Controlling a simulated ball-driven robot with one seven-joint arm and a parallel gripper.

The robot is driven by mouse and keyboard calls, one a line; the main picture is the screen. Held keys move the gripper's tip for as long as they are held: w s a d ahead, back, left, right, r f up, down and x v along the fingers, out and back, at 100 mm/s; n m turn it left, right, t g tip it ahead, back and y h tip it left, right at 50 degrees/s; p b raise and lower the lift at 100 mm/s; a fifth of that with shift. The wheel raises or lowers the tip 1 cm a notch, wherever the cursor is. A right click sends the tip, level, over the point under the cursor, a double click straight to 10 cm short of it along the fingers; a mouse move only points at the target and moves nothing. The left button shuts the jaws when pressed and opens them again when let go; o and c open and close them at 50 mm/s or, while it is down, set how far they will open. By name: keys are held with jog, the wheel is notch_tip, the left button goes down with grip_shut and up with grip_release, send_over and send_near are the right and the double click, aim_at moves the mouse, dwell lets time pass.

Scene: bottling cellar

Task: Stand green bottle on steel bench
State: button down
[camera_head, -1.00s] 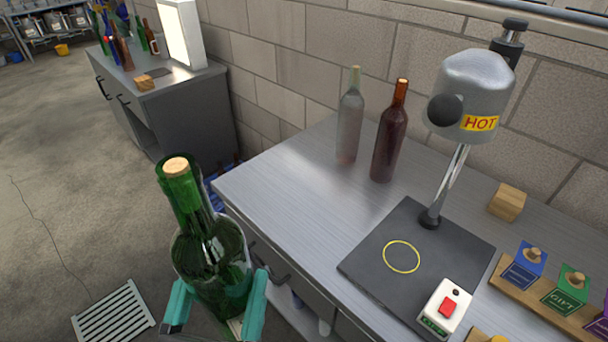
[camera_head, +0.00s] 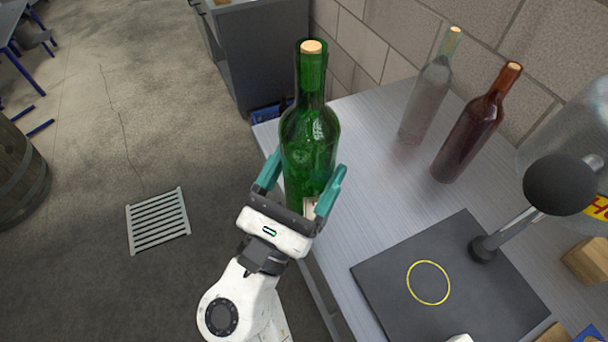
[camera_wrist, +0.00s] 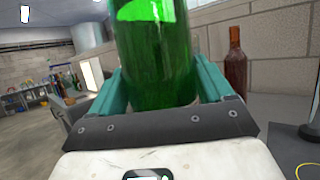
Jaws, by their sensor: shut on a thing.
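The green bottle (camera_head: 311,135) is upright with a cork in its top. My gripper (camera_head: 304,190) is shut on its lower body, one teal finger on each side. In the wrist view the green bottle (camera_wrist: 155,55) fills the space between the fingers (camera_wrist: 165,90). The steel bench (camera_head: 375,130) lies behind and to the right of the bottle. In the head view the bottle overlaps the bench's left edge; its base is hidden by my gripper, so I cannot tell its height above the bench.
A clear grey bottle (camera_head: 428,95) and a dark red bottle (camera_head: 474,130) stand on the bench near the wall. A dark plate with a yellow ring (camera_head: 390,265) and a lever-arm device (camera_head: 560,185) are at the right. Bench surface left of the bottles is bare.

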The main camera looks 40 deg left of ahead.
jog(key=w+a+f, duration=0.4)
jog(key=w+f, duration=0.4)
jog(key=f, duration=0.2)
jog(key=shift+w+f+b, duration=0.25)
jog(key=shift+f+b, duration=0.05)
jog(key=shift+b, duration=0.1)
jog(key=shift+c, duration=1.8)
grip_release()
jog(key=shift+f, duration=0.35)
jog(key=o, duration=0.4)
jog(key=shift+r, duration=0.1)
jog(key=shift+c, duration=0.2)
